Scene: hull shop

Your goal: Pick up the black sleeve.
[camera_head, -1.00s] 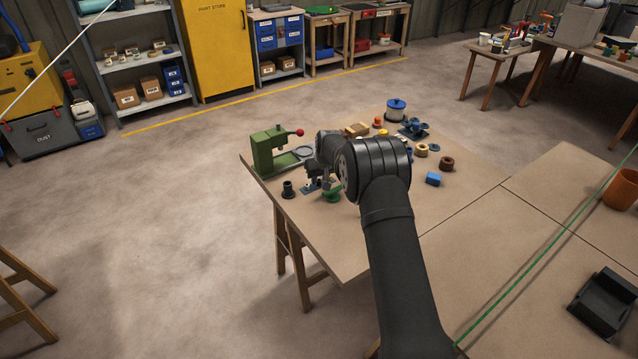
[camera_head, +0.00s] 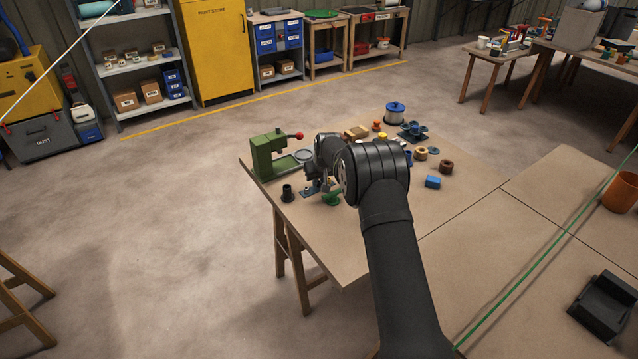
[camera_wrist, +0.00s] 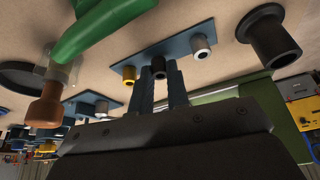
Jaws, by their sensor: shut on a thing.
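The black sleeve (camera_wrist: 159,62) is in the middle of a row on a blue plate (camera_wrist: 112,93) in the wrist view, between a yellow sleeve (camera_wrist: 128,74) and a grey sleeve (camera_wrist: 201,47). My gripper (camera_wrist: 160,76) is shut on the black sleeve, one finger on each side. The sleeve is in line with its neighbours; I cannot tell whether it is clear of the plate. In the head view my gripper (camera_head: 321,181) is low over the blue plate (camera_head: 308,191), and my wrist hides most of the sleeve there.
A flanged black bush (camera_head: 287,193) stands left of the plate, and a green part (camera_head: 331,198) is close at its right. A green press (camera_head: 272,153) with a red knob stands behind. A blue block (camera_head: 433,182) and several rings lie right of my arm. The table's left edge is near.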

